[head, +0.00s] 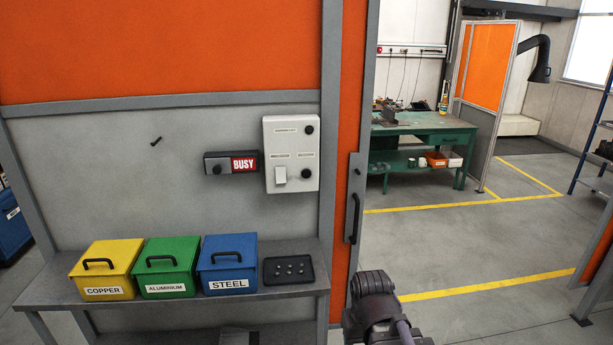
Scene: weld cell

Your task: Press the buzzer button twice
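A white control panel (271,151) hangs on the grey wall left of the door. It carries a black round button or knob (309,130) at upper right, another black round one (306,173) at lower right, and a white rocker switch (280,175) at lower left. Small labels sit by them, too small to read, so I cannot tell which control is the buzzer button. Part of my dark arm shows at the bottom, right of the bench and well below the panel. My gripper is not visible.
Below, a grey bench (200,303) holds yellow (105,262), green (165,260) and blue (228,256) lidded boxes and a black tray (289,283). A door handle (354,219) juts out at right.

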